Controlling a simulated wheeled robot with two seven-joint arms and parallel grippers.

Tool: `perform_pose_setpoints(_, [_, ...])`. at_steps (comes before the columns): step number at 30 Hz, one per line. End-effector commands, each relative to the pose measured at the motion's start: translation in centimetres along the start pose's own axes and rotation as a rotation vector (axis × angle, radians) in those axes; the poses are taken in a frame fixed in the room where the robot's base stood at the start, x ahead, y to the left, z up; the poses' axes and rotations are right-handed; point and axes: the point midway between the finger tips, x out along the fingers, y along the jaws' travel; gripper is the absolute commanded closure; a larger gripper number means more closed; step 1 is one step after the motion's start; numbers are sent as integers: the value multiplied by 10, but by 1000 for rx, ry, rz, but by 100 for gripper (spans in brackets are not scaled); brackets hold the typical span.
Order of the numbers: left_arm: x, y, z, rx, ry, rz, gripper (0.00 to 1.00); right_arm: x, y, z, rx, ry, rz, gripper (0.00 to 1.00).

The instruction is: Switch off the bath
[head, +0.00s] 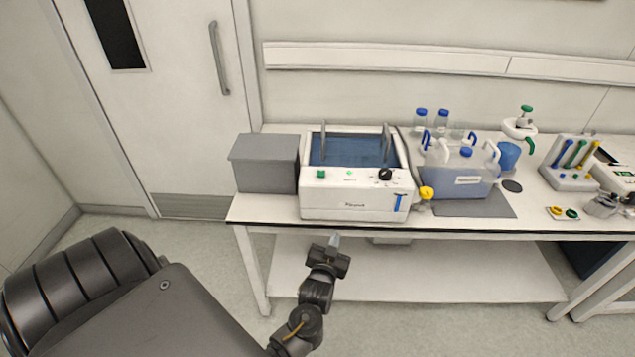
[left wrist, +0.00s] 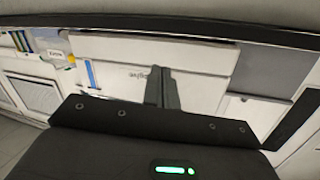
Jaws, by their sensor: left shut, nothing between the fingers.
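The bath (head: 355,203) is a white box with an open top of blue water, standing near the left end of the bench. Its front panel has a green switch (head: 321,173) at the left, a small green light (head: 349,172) and a black knob (head: 385,174) at the right. My left gripper (head: 335,241) is shut and empty, in front of and below the bath's front face, apart from it. In the left wrist view the shut fingers (left wrist: 161,88) point at the bath's white front (left wrist: 140,75); the panel controls are not clear there. My right gripper is not in view.
A grey box (head: 265,163) stands left of the bath. A blue-tinted container (head: 462,180) on a dark mat (head: 475,207) and a yellow valve (head: 426,193) are at its right. The bench edge and lower shelf (head: 450,270) lie near my left gripper. Floor in front is clear.

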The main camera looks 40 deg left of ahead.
Motion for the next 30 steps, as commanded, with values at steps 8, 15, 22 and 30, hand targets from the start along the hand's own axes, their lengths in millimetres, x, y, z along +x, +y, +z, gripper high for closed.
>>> perform_pose_setpoints(8, [-11, -75, -136, -150, 272, -232, 100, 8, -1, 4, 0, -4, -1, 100])
perform_pose_setpoints(15, [-16, -86, -150, -167, 299, -261, 100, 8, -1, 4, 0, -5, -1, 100])
perform_pose_setpoints(22, [-15, -85, -150, -166, 299, -259, 100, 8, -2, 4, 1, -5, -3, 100])
perform_pose_setpoints(30, [15, -94, -162, -165, 300, -258, 100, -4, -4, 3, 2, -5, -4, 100])
